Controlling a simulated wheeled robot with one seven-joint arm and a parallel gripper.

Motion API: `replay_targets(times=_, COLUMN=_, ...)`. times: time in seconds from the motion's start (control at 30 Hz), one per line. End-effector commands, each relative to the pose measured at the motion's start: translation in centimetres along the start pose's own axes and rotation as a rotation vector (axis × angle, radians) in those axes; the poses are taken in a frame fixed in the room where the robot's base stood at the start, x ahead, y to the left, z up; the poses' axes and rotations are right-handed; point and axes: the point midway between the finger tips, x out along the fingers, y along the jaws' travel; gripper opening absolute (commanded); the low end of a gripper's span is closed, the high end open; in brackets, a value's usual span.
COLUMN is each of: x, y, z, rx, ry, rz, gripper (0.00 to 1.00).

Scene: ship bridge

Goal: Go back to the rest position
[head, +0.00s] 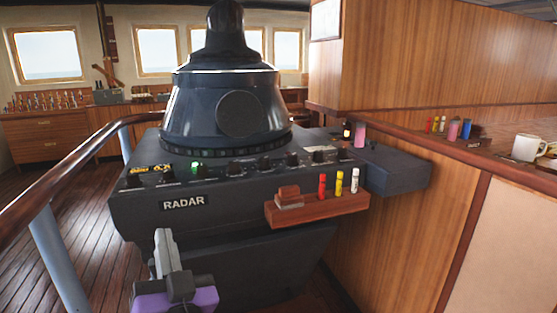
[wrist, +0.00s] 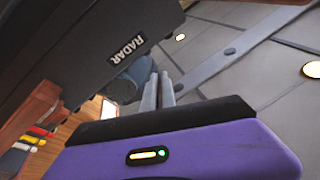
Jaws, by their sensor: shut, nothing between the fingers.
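My gripper (head: 163,246) is in front of the radar console, low and left of centre in the head view, below the RADAR label. Its grey fingers point up and are closed together with nothing between them. In the wrist view my gripper (wrist: 160,82) shows its two fingers side by side, apart from the console. The dark radar console (head: 180,225) carries a row of knobs and a large domed hood (head: 225,105). The console (wrist: 60,70) also fills the upper left of the wrist view.
A small wooden shelf (head: 330,205) with red, yellow and white tubes juts from the console's front right. A wooden handrail (head: 75,165) on a blue post stands at the left. A wooden counter (head: 505,165) with a white mug (head: 527,147) is at the right. Floor is open at the left.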

Motion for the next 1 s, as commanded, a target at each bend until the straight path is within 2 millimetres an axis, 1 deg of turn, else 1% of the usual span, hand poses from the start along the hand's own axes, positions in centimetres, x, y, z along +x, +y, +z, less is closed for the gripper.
replay_targets(times=0.03, x=-2.2, y=1.9, z=1.1, rx=-0.046, ry=-0.010, rz=0.000, gripper=0.00)
replay_targets(times=0.17, x=-7.3, y=5.5, z=2.6, rx=-0.150, ry=-0.020, rz=-0.007, gripper=0.00)
replay_targets(times=0.2, x=-8.9, y=6.5, z=3.0, rx=-0.180, ry=-0.023, rz=-0.007, gripper=0.00)
replay_targets(times=0.27, x=-11.4, y=8.0, z=3.4, rx=-0.220, ry=-0.029, rz=-0.003, gripper=0.00)
replay_targets(times=0.33, x=-14.3, y=9.6, z=3.7, rx=-0.263, ry=-0.035, rz=0.004, gripper=0.00)
replay_targets(times=0.37, x=-15.6, y=10.3, z=3.8, rx=-0.281, ry=-0.038, rz=0.010, gripper=0.00)
replay_targets(times=0.4, x=-17.2, y=11.1, z=3.8, rx=-0.302, ry=-0.042, rz=0.016, gripper=0.00)
replay_targets(times=0.47, x=-19.8, y=12.2, z=3.8, rx=-0.332, ry=-0.049, rz=0.029, gripper=0.00)
replay_targets(times=0.5, x=-21.5, y=13.0, z=3.8, rx=-0.352, ry=-0.055, rz=0.040, gripper=0.00)
replay_targets(times=0.57, x=-24.0, y=13.9, z=3.6, rx=-0.376, ry=-0.064, rz=0.057, gripper=0.00)
replay_targets(times=0.6, x=-25.7, y=14.5, z=3.4, rx=-0.391, ry=-0.071, rz=0.070, gripper=0.00)
replay_targets(times=0.67, x=-28.2, y=15.3, z=3.1, rx=-0.411, ry=-0.082, rz=0.091, gripper=0.00)
replay_targets(times=0.7, x=-29.8, y=15.8, z=2.9, rx=-0.423, ry=-0.091, rz=0.107, gripper=0.00)
replay_targets(times=0.83, x=-35.0, y=17.0, z=1.9, rx=-0.450, ry=-0.124, rz=0.166, gripper=0.00)
replay_targets(times=1.0, x=-41.4, y=17.9, z=0.5, rx=-0.454, ry=-0.183, rz=0.260, gripper=0.00)
